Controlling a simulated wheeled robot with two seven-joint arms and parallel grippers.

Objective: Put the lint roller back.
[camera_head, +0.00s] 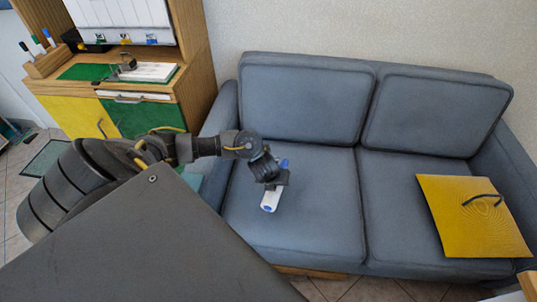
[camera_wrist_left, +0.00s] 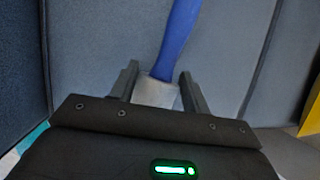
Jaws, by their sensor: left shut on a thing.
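The lint roller has a blue handle and a white roller end. In the head view its white end (camera_head: 269,201) points toward the front of the sofa seat, and a bit of blue shows behind my gripper. My left gripper (camera_head: 273,183) is shut on the lint roller, over the sofa's left seat cushion. In the left wrist view the fingers (camera_wrist_left: 159,82) stand on both sides of a pale part, and the blue handle (camera_wrist_left: 179,38) extends away from them. I cannot tell whether the roller touches the cushion. My right gripper is in neither view.
The blue-grey sofa (camera_head: 310,215) stands against the wall. A yellow board with a dark handle (camera_head: 455,225) lies on its right seat. At left stands a wooden cabinet with yellow and green fronts (camera_head: 150,118), holding a pen holder (camera_head: 45,63) and papers (camera_head: 150,72) on top.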

